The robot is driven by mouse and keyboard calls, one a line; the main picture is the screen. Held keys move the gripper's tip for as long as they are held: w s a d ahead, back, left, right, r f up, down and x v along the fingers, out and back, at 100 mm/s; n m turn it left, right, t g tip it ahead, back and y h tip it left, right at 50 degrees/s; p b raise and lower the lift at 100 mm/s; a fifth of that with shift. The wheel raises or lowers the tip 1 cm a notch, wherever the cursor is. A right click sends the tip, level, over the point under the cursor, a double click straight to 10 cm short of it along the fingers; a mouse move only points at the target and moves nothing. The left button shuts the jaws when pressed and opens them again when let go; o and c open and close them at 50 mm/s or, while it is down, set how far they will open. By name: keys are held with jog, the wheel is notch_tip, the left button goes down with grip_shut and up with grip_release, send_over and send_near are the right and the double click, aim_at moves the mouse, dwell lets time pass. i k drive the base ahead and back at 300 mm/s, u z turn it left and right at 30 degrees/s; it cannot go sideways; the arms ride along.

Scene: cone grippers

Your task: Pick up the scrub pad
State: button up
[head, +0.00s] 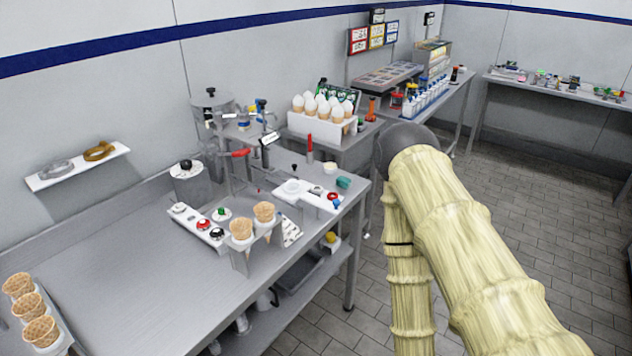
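A small teal-green block (343,182), which looks like the scrub pad, lies on the steel table near its right corner, just right of a white tray (308,196). It is too small to make out its texture. My pale ribbed arm fills the right side of the view, with a dark joint level with the far end of the table. My gripper is out of the picture, so its fingers cannot be seen.
Waffle cones stand in a holder (239,262) at the table's front edge. A strip with several small knobs (200,226) lies behind it. A red-handled tool (309,148) stands behind the green block. The table's left-middle surface and the tiled floor at right are clear.

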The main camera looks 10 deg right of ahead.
aim_at(345, 183)
jog(key=u, duration=0.1)
jog(key=i, duration=1.15)
jog(key=z, duration=0.45)
